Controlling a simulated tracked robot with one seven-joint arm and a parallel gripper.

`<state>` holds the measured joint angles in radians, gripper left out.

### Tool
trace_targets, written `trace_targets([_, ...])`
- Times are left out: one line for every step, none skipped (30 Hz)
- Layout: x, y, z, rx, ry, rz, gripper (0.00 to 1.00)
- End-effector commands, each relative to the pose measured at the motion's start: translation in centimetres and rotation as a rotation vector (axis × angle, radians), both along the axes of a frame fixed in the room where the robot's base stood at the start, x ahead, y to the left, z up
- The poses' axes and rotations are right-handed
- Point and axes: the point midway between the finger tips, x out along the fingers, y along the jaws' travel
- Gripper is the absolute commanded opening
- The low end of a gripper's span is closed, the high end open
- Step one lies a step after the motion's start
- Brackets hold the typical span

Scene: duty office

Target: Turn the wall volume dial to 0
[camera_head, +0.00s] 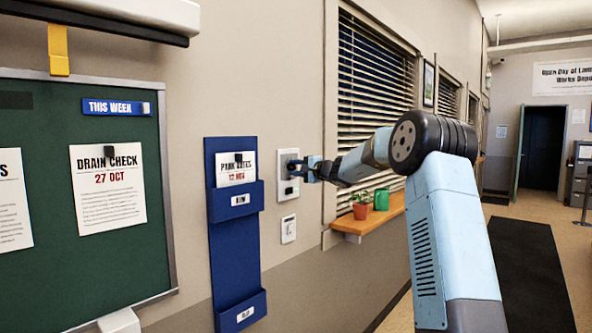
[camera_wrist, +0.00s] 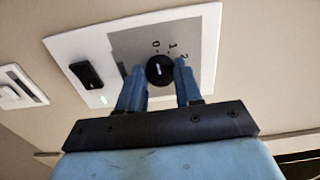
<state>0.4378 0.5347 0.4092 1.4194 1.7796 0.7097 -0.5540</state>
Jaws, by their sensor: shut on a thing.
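The volume dial (camera_wrist: 159,70) is a round black knob with a white pointer line, on a grey panel of a white wall plate (camera_wrist: 62,48). The marks 0, 1 and 2 show along its upper side in the wrist view. The pointer line runs roughly up and down there, near the 0 mark; its exact setting is too small to tell. My gripper (camera_wrist: 158,76) is shut on the dial, one blue finger on each side. In the head view my gripper (camera_head: 303,170) reaches the wall plate (camera_head: 288,157) and hides the dial.
A black rocker switch (camera_wrist: 86,75) sits beside the dial on the plate. A smaller white wall switch (camera_head: 288,229) is below. A blue document holder (camera_head: 225,220) hangs to the left. A wooden sill (camera_head: 372,218) with a potted plant (camera_head: 360,207) and green mug (camera_head: 381,199) juts out at right.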

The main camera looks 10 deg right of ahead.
Motion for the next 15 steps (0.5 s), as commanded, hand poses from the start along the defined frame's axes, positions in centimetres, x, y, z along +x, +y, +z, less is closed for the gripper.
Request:
trace_targets([0.00,0.19,-0.71,-0.002,0.010,0.004,0.04])
trace_targets([0.00,0.19,-0.72,-0.002,0.010,0.004,0.04])
trace_targets([0.00,0.19,-0.72,-0.002,0.010,0.004,0.04])
trace_targets([0.01,0.20,-0.73,-0.002,0.010,0.004,0.04])
trace_targets([0.01,0.20,-0.73,-0.002,0.010,0.004,0.04])
trace_targets([0.00,0.21,-0.73,-0.001,0.010,0.004,0.38])
trace_targets([0.00,0.21,-0.71,-0.001,0.010,0.004,0.41])
trace_targets([0.00,0.21,-0.68,-0.002,0.010,0.004,0.44])
trace_targets([0.00,0.20,-0.62,-0.002,0.009,0.004,0.48])
trace_targets([0.00,0.19,-0.58,-0.001,0.008,0.003,0.51])
trace_targets([0.01,0.18,-0.54,-0.001,0.008,0.003,0.54])
trace_targets([0.00,0.17,-0.48,-0.001,0.007,0.003,0.57])
trace_targets([0.00,0.15,-0.44,-0.001,0.007,0.003,0.60])
trace_targets([0.01,0.14,-0.40,-0.001,0.006,0.002,0.60])
trace_targets([0.00,0.13,-0.36,-0.001,0.006,0.002,0.60])
